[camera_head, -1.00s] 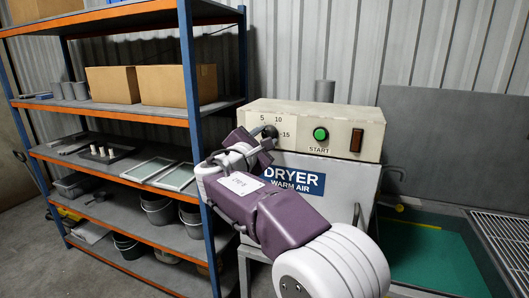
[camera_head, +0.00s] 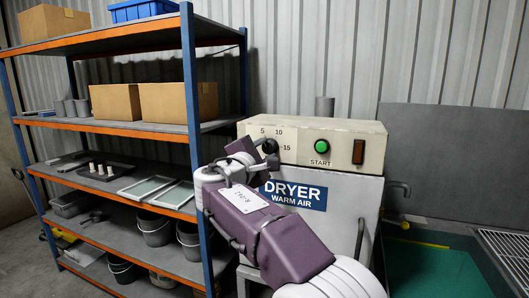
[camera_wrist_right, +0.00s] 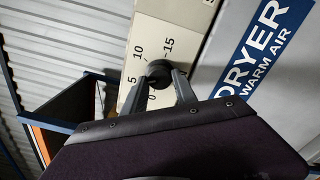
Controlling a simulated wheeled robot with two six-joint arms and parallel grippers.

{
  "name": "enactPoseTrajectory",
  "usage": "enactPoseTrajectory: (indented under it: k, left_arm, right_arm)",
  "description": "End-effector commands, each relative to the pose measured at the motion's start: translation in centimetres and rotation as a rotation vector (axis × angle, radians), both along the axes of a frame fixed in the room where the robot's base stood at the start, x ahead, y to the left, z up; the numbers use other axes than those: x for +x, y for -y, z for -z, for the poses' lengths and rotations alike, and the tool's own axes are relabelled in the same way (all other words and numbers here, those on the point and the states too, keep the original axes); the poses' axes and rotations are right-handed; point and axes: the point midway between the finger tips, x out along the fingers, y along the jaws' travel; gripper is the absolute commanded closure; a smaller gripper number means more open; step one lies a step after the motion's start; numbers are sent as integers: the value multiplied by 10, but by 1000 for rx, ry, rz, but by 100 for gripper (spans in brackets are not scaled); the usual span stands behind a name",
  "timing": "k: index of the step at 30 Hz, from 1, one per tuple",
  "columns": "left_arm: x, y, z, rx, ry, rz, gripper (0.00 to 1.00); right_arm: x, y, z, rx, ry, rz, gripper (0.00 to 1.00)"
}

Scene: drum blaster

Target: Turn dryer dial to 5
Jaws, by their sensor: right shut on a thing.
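The dryer (camera_head: 338,190) is a pale cabinet with a cream control panel (camera_head: 345,135) on top. Its black dial (camera_head: 269,146) sits at the panel's left, with marks 5, 10 and 15 around it. My right gripper (camera_head: 266,153) is at the dial and partly hides it. In the right wrist view, the two grey fingers of my right gripper (camera_wrist_right: 159,88) are closed on either side of the round black dial (camera_wrist_right: 158,72). Marks 0, 5, 10 and 15 show around it there. The dial's pointer cannot be made out clearly. My left gripper is not in view.
A green START button (camera_head: 322,146) and a brown switch (camera_head: 358,151) are right of the dial. A blue-and-orange shelf (camera_head: 165,129) with boxes and buckets stands close on the left. A sink with a green bottom (camera_head: 430,270) is at the right.

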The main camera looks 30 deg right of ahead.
Motion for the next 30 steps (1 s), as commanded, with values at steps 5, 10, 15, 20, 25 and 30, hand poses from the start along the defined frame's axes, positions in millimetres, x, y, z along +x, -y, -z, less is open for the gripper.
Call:
enactPoseTrajectory:
  k: [5,10,15,20,25,30]
  left_arm:
    - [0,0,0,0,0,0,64]
    - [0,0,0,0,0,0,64]
    - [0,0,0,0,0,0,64]
    - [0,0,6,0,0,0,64]
    - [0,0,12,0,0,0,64]
    - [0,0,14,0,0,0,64]
  right_arm:
    - [0,0,0,0,-1,1,58]
    - [0,0,0,0,-1,0,45]
    - [0,0,0,-1,-1,0,45]
    - [-13,-17,2,0,0,-4,45]
    - [-38,-47,2,1,1,-6,45]
    - [-55,-66,1,0,0,-4,45]
